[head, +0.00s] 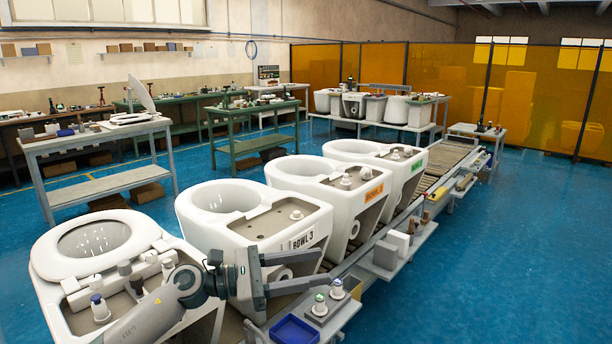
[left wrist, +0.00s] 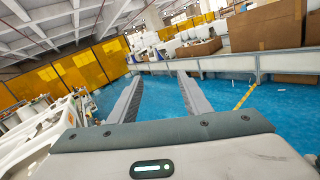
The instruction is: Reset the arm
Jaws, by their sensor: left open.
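My left arm comes in from the lower left of the head view, over the nearest toilet bowl (head: 75,250). My left gripper (head: 290,272) is in front of the bowl marked BOWL 3 (head: 225,210), at its lower right corner in the picture. Its fingers are apart with nothing between them. In the left wrist view the two fingers of the left gripper (left wrist: 160,92) point out over blue floor, open and empty. My right gripper shows in neither view.
More bowls (head: 385,165) stand in a row along the roller conveyor (head: 440,180). A side shelf (head: 325,325) with a blue tray (head: 295,330) lies just below the gripper. Workbenches (head: 95,145) stand behind. The blue floor at the right (head: 500,260) is clear.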

